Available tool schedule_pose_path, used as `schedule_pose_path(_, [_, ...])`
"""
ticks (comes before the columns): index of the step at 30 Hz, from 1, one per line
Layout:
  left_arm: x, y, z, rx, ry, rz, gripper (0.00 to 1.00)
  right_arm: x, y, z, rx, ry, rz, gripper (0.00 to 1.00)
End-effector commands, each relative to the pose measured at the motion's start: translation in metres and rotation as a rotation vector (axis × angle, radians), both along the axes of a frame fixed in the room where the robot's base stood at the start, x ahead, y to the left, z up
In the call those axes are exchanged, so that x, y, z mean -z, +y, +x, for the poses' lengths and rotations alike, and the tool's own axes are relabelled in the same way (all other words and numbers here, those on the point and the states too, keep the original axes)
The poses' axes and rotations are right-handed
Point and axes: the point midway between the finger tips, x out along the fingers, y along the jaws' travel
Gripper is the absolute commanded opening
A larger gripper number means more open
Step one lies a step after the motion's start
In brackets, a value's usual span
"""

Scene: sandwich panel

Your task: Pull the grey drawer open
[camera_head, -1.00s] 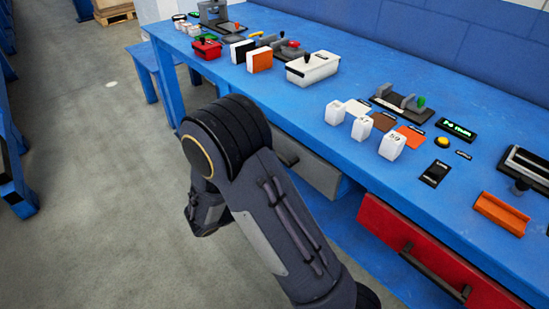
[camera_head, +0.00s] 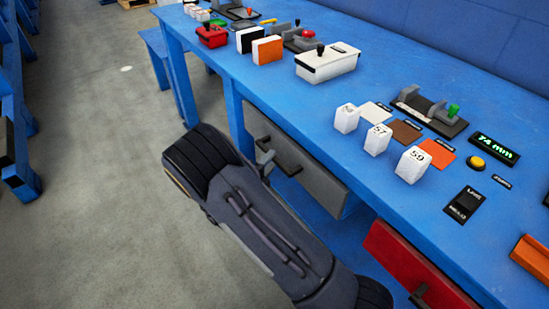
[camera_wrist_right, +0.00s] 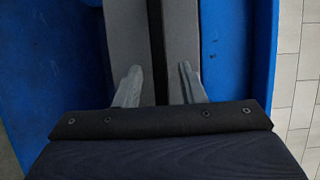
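The grey drawer (camera_head: 315,178) is under the blue table's front edge, and its front looks flush with the table. Its dark bar handle (camera_head: 284,160) shows beside my right arm. My right gripper (camera_head: 266,160) is at the handle's near left end, mostly hidden behind my own arm. In the right wrist view, the two fingers of my right gripper (camera_wrist_right: 159,88) are apart, one on each side of the dark handle strip (camera_wrist_right: 157,45). The grey drawer front (camera_wrist_right: 126,40) lies behind. I cannot see contact between fingers and handle. My left gripper is out of view.
A red drawer (camera_head: 405,262) is to the right under the same blue table (camera_head: 290,105). White numbered blocks (camera_head: 376,139), a white box (camera_head: 327,64) and other items stand on top. Open floor (camera_head: 95,150) lies to the left.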

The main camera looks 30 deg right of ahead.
Motion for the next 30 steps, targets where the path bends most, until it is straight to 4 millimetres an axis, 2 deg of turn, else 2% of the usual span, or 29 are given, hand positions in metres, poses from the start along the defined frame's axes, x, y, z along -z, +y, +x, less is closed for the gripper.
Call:
schedule_pose_path(6, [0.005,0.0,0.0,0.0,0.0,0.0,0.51,0.0,-0.021,0.011,0.001,-0.001,0.002,0.36])
schedule_pose_path(15, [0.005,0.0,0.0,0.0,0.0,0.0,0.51,0.0,-0.024,0.012,0.0,0.0,0.001,0.36])
schedule_pose_path(17, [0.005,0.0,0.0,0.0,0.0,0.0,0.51,0.0,-0.024,0.012,0.0,0.0,0.001,0.31])
schedule_pose_path(24, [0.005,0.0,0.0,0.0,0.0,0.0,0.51,0.0,-0.024,0.012,0.0,0.0,0.001,0.0])
schedule_pose_path(30, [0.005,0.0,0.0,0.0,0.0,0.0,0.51,0.0,-0.024,0.012,0.0,0.0,0.002,0.0])
